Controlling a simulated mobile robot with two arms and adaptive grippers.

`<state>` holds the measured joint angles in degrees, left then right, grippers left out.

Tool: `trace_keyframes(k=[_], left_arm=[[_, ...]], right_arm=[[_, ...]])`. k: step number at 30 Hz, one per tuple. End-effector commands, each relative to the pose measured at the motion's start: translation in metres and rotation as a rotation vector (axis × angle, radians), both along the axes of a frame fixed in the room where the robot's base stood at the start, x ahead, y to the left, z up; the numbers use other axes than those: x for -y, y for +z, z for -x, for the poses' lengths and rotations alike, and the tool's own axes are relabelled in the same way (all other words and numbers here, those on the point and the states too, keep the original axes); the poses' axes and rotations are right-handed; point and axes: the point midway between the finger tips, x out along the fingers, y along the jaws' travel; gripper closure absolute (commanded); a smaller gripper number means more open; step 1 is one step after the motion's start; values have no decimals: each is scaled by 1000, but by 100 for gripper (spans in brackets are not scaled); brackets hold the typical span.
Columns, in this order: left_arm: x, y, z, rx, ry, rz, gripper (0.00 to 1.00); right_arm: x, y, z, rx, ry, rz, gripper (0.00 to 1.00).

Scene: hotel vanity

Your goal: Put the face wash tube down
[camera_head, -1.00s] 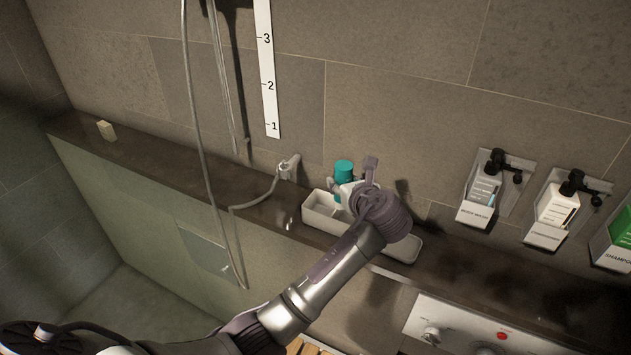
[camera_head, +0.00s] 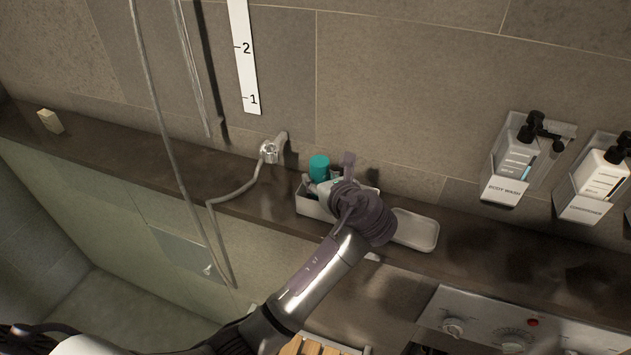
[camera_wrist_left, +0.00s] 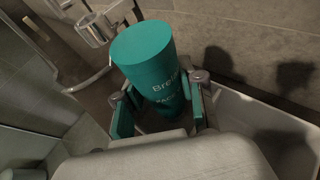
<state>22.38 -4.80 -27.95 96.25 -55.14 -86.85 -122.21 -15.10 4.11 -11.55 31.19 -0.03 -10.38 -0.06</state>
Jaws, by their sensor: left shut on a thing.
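The face wash tube (camera_head: 319,168) is teal and stands roughly upright over the left part of a white tray (camera_head: 308,206) on the ledge. My left gripper (camera_head: 327,188) is shut on the tube. In the left wrist view the tube (camera_wrist_left: 148,55) sits between the two fingers (camera_wrist_left: 158,112), with white lettering facing the camera. The tray's wall (camera_wrist_left: 260,115) runs to the right there. The tube's lower end is hidden, so I cannot tell whether it touches the tray floor. My right gripper does not show.
A low white dish (camera_head: 418,229) lies right of the tray on the dark ledge (camera_head: 480,235). A shower hose (camera_head: 240,191) and its wall fitting (camera_head: 271,149) are left of the tube. Wall dispensers (camera_head: 513,160) hang at the right. The ledge's far left holds a small block (camera_head: 50,121).

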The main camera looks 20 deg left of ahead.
Motion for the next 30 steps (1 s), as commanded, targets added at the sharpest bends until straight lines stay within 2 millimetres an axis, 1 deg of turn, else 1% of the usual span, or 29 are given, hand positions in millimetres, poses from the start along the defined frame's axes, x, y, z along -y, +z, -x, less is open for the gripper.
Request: trace_keyframes(k=[1, 8, 14, 15, 19, 30], left_arm=[[1, -2, 1, 3, -1, 1, 99], [1, 0, 1, 1, -1, 0, 99], [1, -5, 1, -1, 0, -1, 99], [1, -6, 1, -1, 0, -1, 57], [1, -6, 1, 0, 0, 0, 36], [1, -4, 1, 2, 0, 1, 36]], right_arm=[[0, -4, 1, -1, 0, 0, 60], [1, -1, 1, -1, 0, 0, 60], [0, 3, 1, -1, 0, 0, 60], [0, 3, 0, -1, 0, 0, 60], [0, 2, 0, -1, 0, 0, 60], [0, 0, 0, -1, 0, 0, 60]])
